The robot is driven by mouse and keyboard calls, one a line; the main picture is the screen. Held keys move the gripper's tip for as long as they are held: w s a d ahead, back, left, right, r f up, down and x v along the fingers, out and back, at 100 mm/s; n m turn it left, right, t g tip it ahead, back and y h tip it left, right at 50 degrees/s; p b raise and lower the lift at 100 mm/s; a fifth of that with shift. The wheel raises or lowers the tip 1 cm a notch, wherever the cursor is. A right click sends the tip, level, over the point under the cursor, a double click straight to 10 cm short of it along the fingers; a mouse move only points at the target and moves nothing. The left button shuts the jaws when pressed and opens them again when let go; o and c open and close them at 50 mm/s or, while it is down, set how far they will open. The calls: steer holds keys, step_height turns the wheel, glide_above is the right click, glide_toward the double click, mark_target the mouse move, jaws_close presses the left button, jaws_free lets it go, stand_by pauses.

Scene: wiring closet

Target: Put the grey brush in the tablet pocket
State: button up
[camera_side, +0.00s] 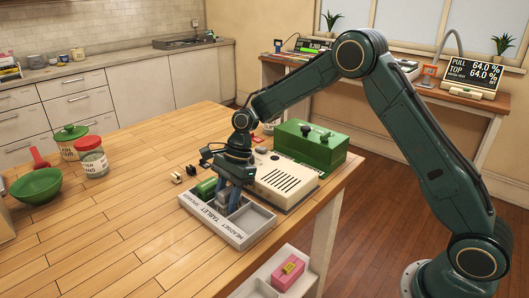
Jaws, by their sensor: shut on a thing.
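A grey tray (262,231) with pockets lies at the table's near right edge. Its front rim reads HEADSET, TABLET and SPEAKER, with the tablet label (213,222) in the middle. My gripper (229,207) points down into the middle of the tray, at the tablet pocket. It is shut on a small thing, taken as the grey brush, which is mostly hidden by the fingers. I cannot tell whether it touches the pocket floor. A green cylinder (206,187) lies at the tray's left end, by the speaker label.
A beige device with a slotted grille (286,180) and a green box (311,146) stand close behind the tray. Small connectors (183,174) lie to its left. A green bowl (37,186) and jars (91,157) stand far left. The table's front left is clear.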

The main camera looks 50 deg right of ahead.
stand_by(0.3)
steer(key=o, duration=0.9)
steer(key=shift+f, duration=0.1)
steer(key=shift+o, duration=0.2)
steer(key=v, duration=1.2)
steer(key=shift+s+r, duration=0.1)
steer(key=shift+r, duration=0.2)
